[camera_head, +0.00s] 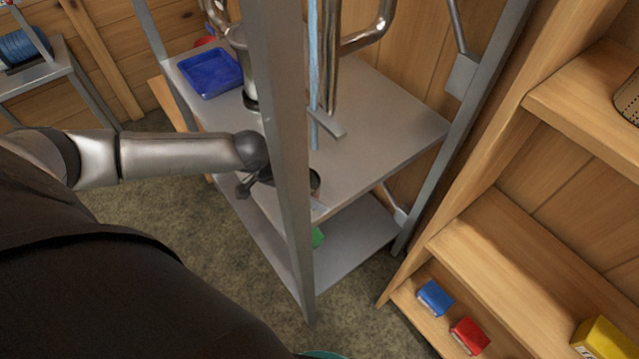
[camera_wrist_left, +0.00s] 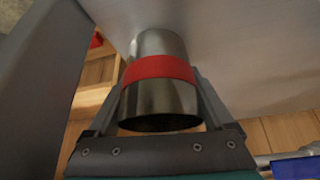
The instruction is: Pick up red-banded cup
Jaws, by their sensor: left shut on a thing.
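The red-banded cup (camera_wrist_left: 160,98) is a dark metal cup with a red band around its middle, and it fills the centre of the left wrist view. My left gripper (camera_wrist_left: 161,76) is shut on it, with one finger on each side at about the band. In the head view my left gripper (camera_head: 264,177) is at the shelf's front edge, partly hidden by the grey upright post. Only a small dark part of the cup (camera_head: 316,181) shows to the right of that post. My right gripper is not in view.
The grey metal shelf (camera_head: 385,120) holds a blue tray (camera_head: 210,74) and a metal pot with pipes. The post (camera_head: 282,130) stands close in front of my left gripper. A wooden shelf unit (camera_head: 490,245) with small blue, red and yellow boxes is at right.

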